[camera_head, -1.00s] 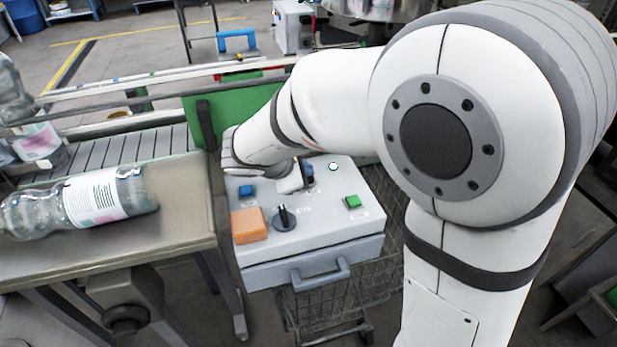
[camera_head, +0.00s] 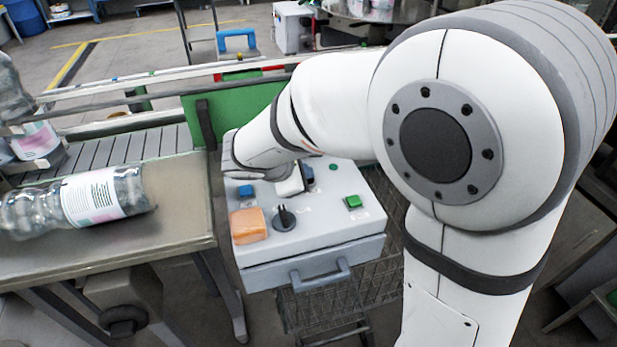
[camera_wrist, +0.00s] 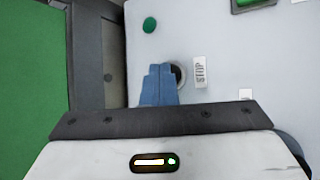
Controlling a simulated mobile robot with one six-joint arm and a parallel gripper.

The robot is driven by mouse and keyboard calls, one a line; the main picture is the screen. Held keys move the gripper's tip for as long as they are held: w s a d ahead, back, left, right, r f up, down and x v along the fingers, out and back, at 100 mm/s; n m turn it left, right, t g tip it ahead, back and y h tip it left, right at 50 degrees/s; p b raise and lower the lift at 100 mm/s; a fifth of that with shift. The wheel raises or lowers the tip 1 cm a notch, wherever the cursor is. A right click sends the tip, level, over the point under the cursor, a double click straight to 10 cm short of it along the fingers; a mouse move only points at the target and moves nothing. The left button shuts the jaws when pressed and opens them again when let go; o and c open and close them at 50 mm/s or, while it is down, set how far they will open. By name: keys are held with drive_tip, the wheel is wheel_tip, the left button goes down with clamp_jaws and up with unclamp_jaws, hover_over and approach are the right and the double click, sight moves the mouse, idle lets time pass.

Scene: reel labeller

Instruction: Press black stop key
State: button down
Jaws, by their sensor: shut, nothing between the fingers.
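The black stop key (camera_wrist: 180,75) shows in the wrist view as a dark round edge beside the printed STOP label (camera_wrist: 200,72). My gripper's blue fingers (camera_wrist: 159,72) are shut and empty, and their tips cover the key's left part. I cannot tell whether they touch it or press it. In the head view my gripper (camera_head: 307,178) is low over the back of the grey control box (camera_head: 318,245), and the key is hidden behind my wrist. A green indicator lamp (camera_wrist: 150,24) sits beyond the fingertips; it also shows in the head view (camera_head: 333,167), dull.
The box top also carries a blue button (camera_head: 246,191), a green button (camera_head: 353,202), a black rotary knob (camera_head: 284,217) and an orange block (camera_head: 248,226). A green panel (camera_head: 232,118) stands behind the box. A bottle (camera_head: 90,198) lies on the table at left.

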drive_tip(key=shift+r+p, duration=0.6)
drive_tip(key=shift+r, duration=0.2)
drive_tip(key=shift+r+p, duration=1.9)
drive_tip(key=shift+r, duration=0.7)
drive_tip(key=shift+f, duration=0.1)
drive_tip(key=s+d+r+m+g+y, duration=0.1)
drive_tip(key=s+d+r+m+g, duration=0.15)
drive_tip(key=s+d+m, duration=0.75)
drive_tip(key=s+d+m+g+y, duration=0.1)
drive_tip(key=s+d+m+y, duration=0.3)
drive_tip(key=s+m, duration=0.4)
drive_tip(key=shift+s+d+f+m+y, duration=0.3)
drive_tip(key=shift+s+d+f+m, duration=0.15)
drive_tip(key=shift+m, duration=0.25)
